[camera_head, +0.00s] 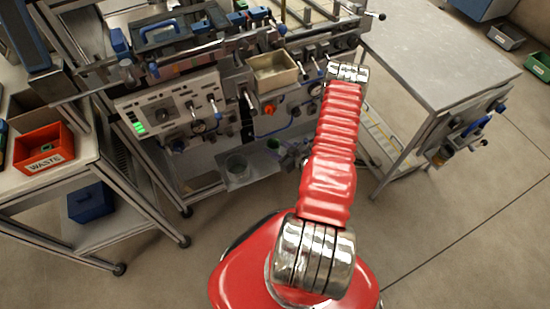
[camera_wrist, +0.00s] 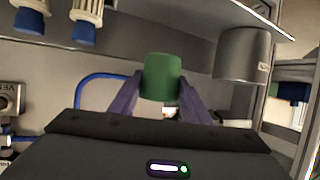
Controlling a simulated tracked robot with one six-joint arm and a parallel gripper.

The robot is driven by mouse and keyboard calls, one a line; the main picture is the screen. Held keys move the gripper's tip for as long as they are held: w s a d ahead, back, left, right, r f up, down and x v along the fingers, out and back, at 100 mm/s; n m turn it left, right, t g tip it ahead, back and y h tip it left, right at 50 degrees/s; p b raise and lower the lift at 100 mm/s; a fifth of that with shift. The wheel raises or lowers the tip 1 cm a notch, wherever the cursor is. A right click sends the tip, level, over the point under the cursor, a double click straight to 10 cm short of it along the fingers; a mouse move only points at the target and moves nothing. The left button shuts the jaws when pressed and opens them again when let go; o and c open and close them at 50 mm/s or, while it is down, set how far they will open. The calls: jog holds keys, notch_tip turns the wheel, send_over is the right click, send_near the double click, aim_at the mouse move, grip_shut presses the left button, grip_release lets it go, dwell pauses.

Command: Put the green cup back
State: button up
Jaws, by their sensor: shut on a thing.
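The green cup (camera_wrist: 161,77) is in the middle of the wrist view, held between the two purple-grey fingers of my gripper (camera_wrist: 160,92). The fingers are shut on its sides. In the head view a small part of the green cup (camera_head: 273,144) shows at the front of the machine, left of my red arm. My fingers are hard to make out there. A grey metal cup (camera_wrist: 242,55) is to the right of the green cup in the wrist view, apart from it. In the head view the grey cup (camera_head: 237,165) stands on a low metal shelf (camera_head: 262,174).
Blue hoses and knobs (camera_wrist: 86,22) are close by on the machine front. A beige bin (camera_head: 273,76) sits above the shelf. A red waste bin (camera_head: 43,148) stands on the left bench. A grey table (camera_head: 440,62) is on the right. The floor between is clear.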

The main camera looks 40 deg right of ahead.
jog(key=shift+f, duration=1.8)
jog(key=shift+f, duration=2.1)
jog(key=o, duration=1.1)
jog(key=shift+f, duration=0.1)
jog(key=shift+v, duration=6.1)
